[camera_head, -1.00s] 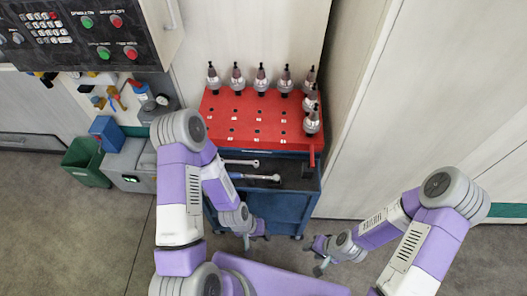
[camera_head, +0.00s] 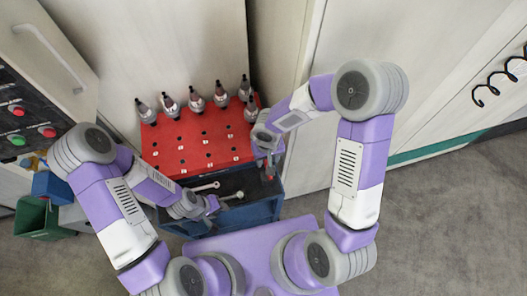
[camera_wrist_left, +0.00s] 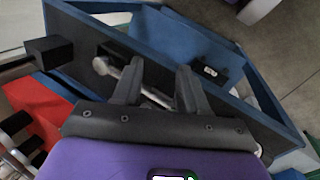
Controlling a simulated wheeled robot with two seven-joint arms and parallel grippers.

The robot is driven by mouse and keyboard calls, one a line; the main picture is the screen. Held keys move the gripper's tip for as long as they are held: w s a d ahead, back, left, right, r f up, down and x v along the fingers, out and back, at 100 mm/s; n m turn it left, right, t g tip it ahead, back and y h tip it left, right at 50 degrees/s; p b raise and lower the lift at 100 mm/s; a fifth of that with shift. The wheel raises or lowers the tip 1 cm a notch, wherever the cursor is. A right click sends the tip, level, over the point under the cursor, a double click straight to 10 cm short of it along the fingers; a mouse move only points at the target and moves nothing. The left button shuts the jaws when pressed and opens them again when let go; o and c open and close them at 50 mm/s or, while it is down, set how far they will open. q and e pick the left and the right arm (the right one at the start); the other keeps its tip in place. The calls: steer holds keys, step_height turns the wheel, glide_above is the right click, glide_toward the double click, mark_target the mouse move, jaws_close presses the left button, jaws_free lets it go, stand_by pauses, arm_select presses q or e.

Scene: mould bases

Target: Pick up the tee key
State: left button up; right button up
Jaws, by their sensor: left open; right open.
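Two silver tools lie in the dark tray of the blue cart; one tool's end (camera_head: 216,185) shows farther back and another's (camera_head: 239,195) nearer. I cannot tell for certain which item is the tee key. My left gripper (camera_head: 213,205) is open over the tray's left part and hides parts of the tools. In the left wrist view its open fingers (camera_wrist_left: 160,72) are over the tray, and a round-ended silver tool (camera_wrist_left: 101,66) runs behind them. My right gripper (camera_head: 269,163) is open at the cart's right side, by a small red part (camera_head: 270,178) that it partly hides.
A red rack (camera_head: 190,143) with rows of holes covers the cart top, with several tool holders (camera_head: 196,97) along its back and right edges. The blue cart (camera_head: 262,211) has raised tray walls. A green bin (camera_head: 36,217) stands left. Floor at the right is clear.

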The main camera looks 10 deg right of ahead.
steer(key=shift+f, duration=0.5)
steer(key=shift+s+f+b, duration=0.35)
steer(key=shift+s+f, duration=0.35)
steer(key=shift+s, duration=0.1)
steer(key=f, duration=0.4)
steer(key=shift+w+a+b, duration=0.1)
steer(key=shift+w+b, duration=0.1)
steer(key=shift+b, duration=0.2)
steer(key=shift+s+f, duration=0.1)
steer(key=shift+f, duration=0.2)
jaws_close()
